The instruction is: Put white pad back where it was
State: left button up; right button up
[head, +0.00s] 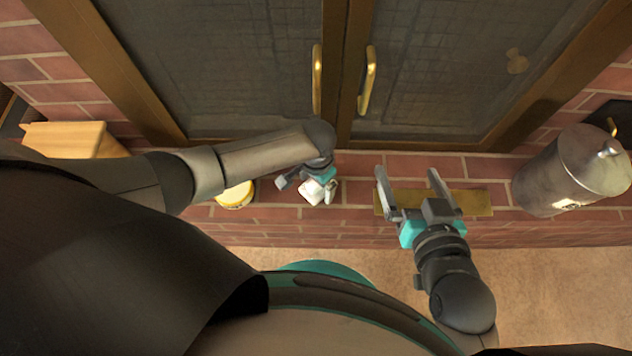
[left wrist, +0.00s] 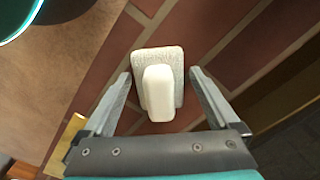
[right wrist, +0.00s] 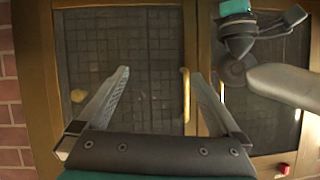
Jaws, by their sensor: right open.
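The white pad (left wrist: 140,62), a rough pale base with a smooth white block-shaped handle on top, lies on the brick ledge in the left wrist view. It also shows in the head view (head: 312,192), partly covered by my left gripper (head: 307,186). My left gripper is open above the pad, with one finger on each side and visible gaps to it. My right gripper (head: 408,172) is open and empty, over a flat brass-coloured plate (head: 470,203) on the ledge. In the right wrist view its open fingers face the glazed doors.
Glazed doors with brass handles (head: 370,80) stand behind the ledge. A yellow-rimmed round container (head: 236,195) is left of the pad. A metal canister (head: 572,170) stands at the right, and a wooden block (head: 70,139) at the far left. Bare bricks lie between pad and plate.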

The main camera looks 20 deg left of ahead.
pick_arm(q)
jog(key=shift+s+d+r, duration=0.1)
jog(key=shift+r+p, duration=0.65)
jog(key=shift+r, duration=0.2)
notch_tip(320, 180, up, 2)
jog(key=shift+r+p, duration=0.15)
jog(key=shift+p, duration=0.65)
notch_tip(320, 180, up, 2)
jog(key=shift+r+p, duration=0.15)
jog(key=shift+p, duration=0.6)
pick_arm(e)
jog(key=s+d+g+h, duration=0.4)
jog(key=s+d+g, duration=0.25)
jog(key=d, duration=0.25)
pick_arm(q)
notch_tip(320, 180, up, 5)
jog(key=p, duration=0.3)
jog(key=shift+f, duration=0.2)
jog(key=shift+r+p, duration=0.3)
jog(key=shift+r, duration=0.35)
pick_arm(e)
notch_tip(320, 180, down, 8)
jog(key=g, duration=0.2)
jog(key=shift+a+m, duration=0.2)
jog(key=shift+m, duration=0.1)
